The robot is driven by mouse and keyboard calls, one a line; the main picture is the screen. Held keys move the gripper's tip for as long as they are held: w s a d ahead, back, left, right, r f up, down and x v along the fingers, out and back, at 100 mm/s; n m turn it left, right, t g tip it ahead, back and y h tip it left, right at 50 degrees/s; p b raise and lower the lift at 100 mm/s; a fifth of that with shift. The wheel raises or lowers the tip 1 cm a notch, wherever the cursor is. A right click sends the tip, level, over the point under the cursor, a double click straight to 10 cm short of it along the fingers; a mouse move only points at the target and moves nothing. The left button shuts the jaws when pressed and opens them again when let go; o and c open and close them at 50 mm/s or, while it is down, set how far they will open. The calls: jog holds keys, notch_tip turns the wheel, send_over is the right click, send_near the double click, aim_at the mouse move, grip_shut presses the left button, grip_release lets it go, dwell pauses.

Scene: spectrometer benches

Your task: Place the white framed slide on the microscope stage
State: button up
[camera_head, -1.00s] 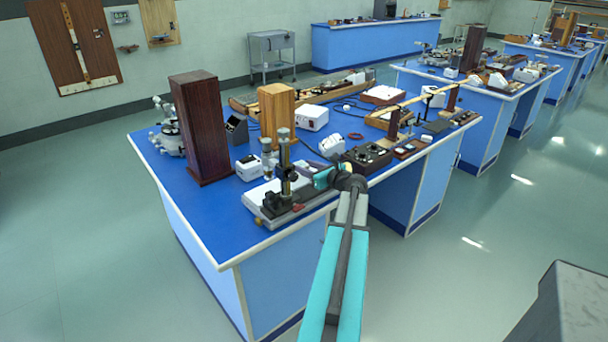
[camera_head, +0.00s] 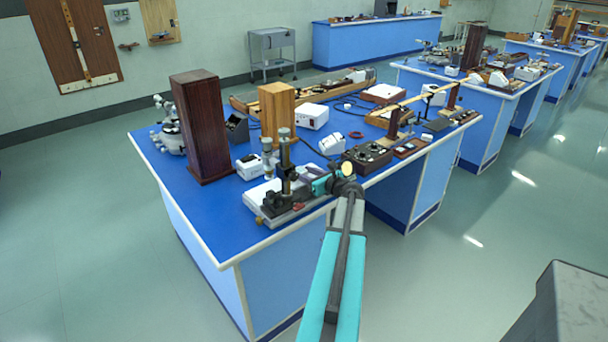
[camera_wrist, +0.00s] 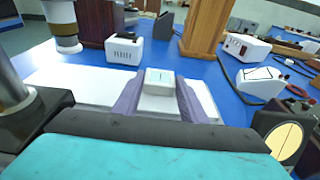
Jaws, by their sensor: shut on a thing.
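The white framed slide (camera_wrist: 159,78) is between the purple fingers of my gripper (camera_wrist: 158,92) in the wrist view. My gripper is shut on it. In the head view my gripper (camera_head: 309,172) is just right of the microscope's dark column, and the slide cannot be made out there. The microscope (camera_head: 285,168) has a dark upright post, metal tubes and a pale flat base (camera_head: 262,193). In the wrist view its metal tube (camera_wrist: 62,22) is at the upper left, and a white flat surface (camera_wrist: 75,82) lies behind and below the fingers. Whether the slide touches that surface cannot be told.
A tall dark wooden box (camera_head: 200,128) and a lighter wooden block (camera_head: 277,112) stand behind the microscope. A small white device (camera_head: 249,166) is to its left. A dark knobbed box (camera_head: 368,158) is close right of my gripper. The bench's front left is clear.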

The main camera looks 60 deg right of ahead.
jog(key=shift+f, duration=0.2)
jog(key=o, duration=1.1)
jog(key=shift+c, duration=0.2)
jog(key=shift+r, duration=0.1)
jog(key=shift+r, duration=0.15)
jog(key=b+v, duration=0.2)
jog(key=v, duration=1)
jog(key=shift+s, duration=0.15)
